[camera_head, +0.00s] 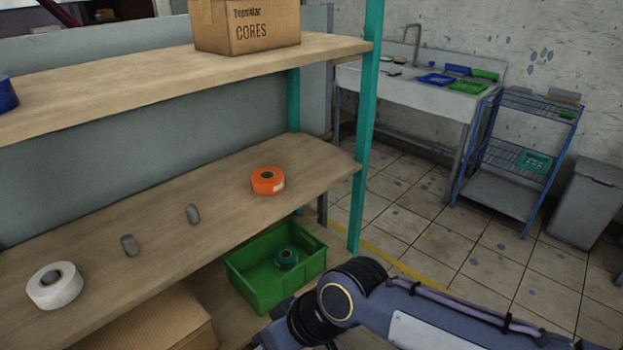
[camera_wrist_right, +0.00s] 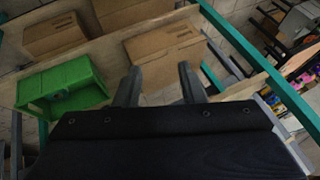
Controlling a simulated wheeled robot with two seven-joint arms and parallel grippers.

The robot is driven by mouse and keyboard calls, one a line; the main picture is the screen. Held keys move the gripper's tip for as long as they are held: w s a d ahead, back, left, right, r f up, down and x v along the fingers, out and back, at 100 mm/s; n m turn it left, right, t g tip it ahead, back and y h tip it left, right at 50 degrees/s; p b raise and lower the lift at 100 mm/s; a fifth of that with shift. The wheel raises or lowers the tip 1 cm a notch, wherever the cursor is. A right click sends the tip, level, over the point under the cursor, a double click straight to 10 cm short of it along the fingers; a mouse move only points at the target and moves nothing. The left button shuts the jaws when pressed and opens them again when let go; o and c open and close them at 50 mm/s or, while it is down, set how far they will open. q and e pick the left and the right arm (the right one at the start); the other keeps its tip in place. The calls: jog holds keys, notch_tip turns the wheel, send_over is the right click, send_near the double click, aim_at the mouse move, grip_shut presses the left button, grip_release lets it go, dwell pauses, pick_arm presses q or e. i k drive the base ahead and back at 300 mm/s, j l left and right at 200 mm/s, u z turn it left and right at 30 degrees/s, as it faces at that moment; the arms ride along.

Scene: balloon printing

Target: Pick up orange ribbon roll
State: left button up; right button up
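The orange ribbon roll (camera_head: 268,181) lies flat on the middle shelf (camera_head: 215,245), near its right end, in the head view. My right arm comes in from the lower right of the head view, below and right of the roll; its gripper is outside that view. In the right wrist view my right gripper (camera_wrist_right: 158,88) has its two fingers apart with nothing between them, facing lower-shelf boxes and a green crate. The orange roll does not show in the right wrist view. My left gripper is not seen.
A white roll (camera_head: 55,286) and two small grey pieces (camera_head: 193,214) share the middle shelf. A green crate (camera_head: 262,290) with a teal roll (camera_head: 286,257) sits below. A teal post (camera_head: 366,130) stands at the shelf's right end. A cardboard box (camera_head: 246,28) is above.

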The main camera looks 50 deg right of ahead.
aim_at(266, 181)
jog(key=z, duration=1.4)
jog(key=i+l+u, duration=0.1)
jog(key=u, duration=0.3)
jog(key=i+l+u, duration=0.1)
jog(key=u, duration=0.25)
jog(key=i+l+u, duration=0.2)
jog(key=l, duration=0.45)
jog(key=i+l+u, duration=0.1)
jog(key=l+u, duration=0.15)
jog(key=l, duration=0.4)
jog(key=l+u, duration=0.2)
jog(key=l, duration=0.5)
jog(key=i+l, duration=0.1)
jog(key=l, duration=0.6)
jog(key=i+l, duration=0.1)
jog(key=l, duration=1.25)
jog(key=i+u, duration=0.05)
jog(key=i, duration=0.05)
